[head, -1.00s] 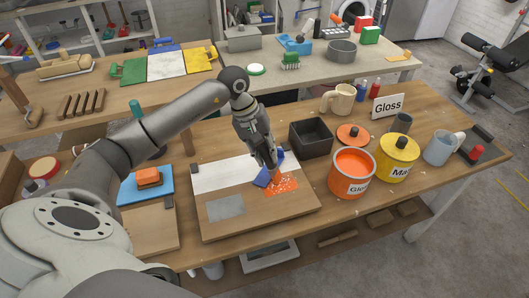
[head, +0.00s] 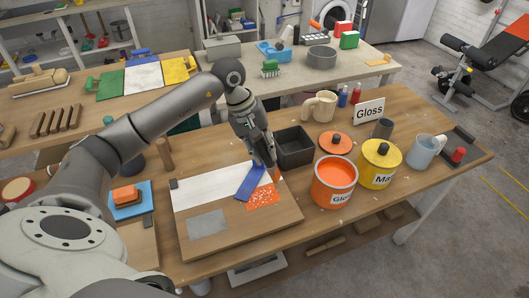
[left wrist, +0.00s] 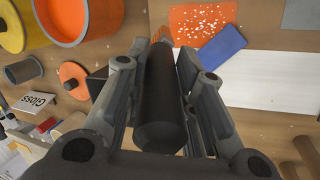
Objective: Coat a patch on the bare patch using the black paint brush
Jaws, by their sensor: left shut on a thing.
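My left gripper (head: 268,163) is shut on the black paint brush, whose dark handle (left wrist: 162,95) lies between the fingers in the left wrist view. Its orange tip (left wrist: 160,35) points down at the far right edge of the wooden board (head: 240,229); contact cannot be told. Beside the tip, on the board, is an orange patch with white specks (head: 263,198), also in the left wrist view (left wrist: 203,24). A blue rectangle (head: 250,181) adjoins it. A white strip (head: 208,186) and a grey patch (head: 208,222) are also on the board. My right gripper is not in view.
The open orange Gloss tin (head: 333,184) stands right of the board, with a yellow tin (head: 380,166) beyond. A black box (head: 294,148) stands just behind the brush. A Gloss sign (head: 369,111), mugs and an orange lid (head: 335,142) crowd the right side.

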